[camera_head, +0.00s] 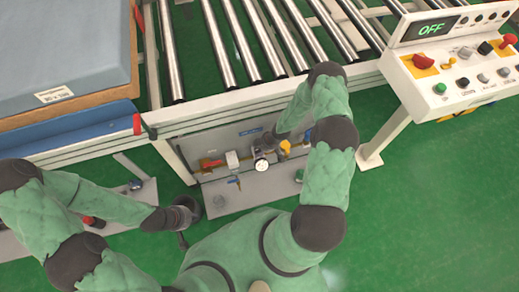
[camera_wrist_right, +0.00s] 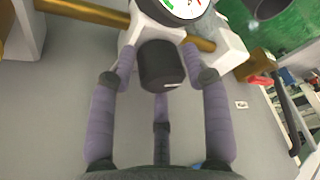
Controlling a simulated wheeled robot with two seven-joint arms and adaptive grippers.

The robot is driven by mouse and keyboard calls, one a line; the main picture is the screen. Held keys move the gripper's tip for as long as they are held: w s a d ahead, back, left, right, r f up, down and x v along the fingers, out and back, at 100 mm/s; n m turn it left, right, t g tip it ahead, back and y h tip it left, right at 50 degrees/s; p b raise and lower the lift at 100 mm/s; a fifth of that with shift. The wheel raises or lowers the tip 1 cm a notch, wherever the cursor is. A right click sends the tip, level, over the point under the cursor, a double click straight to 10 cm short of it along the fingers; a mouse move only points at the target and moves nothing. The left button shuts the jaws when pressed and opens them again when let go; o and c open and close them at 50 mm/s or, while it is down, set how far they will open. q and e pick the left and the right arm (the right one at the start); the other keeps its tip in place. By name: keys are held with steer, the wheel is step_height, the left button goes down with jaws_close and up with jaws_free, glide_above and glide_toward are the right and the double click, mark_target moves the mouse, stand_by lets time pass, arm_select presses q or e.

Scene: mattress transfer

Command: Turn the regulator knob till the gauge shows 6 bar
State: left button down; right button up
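The black regulator knob (camera_wrist_right: 162,66) with a white mark sits in the middle of the right wrist view. My right gripper (camera_wrist_right: 160,62) is open, with purple-grey fingers on both sides of the knob and a third finger below it. A small gap shows at the left finger; contact at the right finger cannot be told. The round gauge (camera_wrist_right: 186,6) above the knob is cut off by the frame's top, so its reading cannot be told. In the head view the gauge (camera_head: 261,165) is small on the grey panel. My left gripper (camera_head: 184,214) is dark and low, left of the panel; its opening is unclear.
The grey panel (camera_head: 222,200) with yellow and red valve handles stands under the roller conveyor (camera_head: 215,50). A control box (camera_head: 455,70) reading OFF is at the upper right. A blue-grey mattress (camera_head: 60,45) lies at the upper left. Green floor is free at the lower right.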

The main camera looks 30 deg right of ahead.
steer(key=c, duration=0.4)
steer(key=shift+a, duration=0.15)
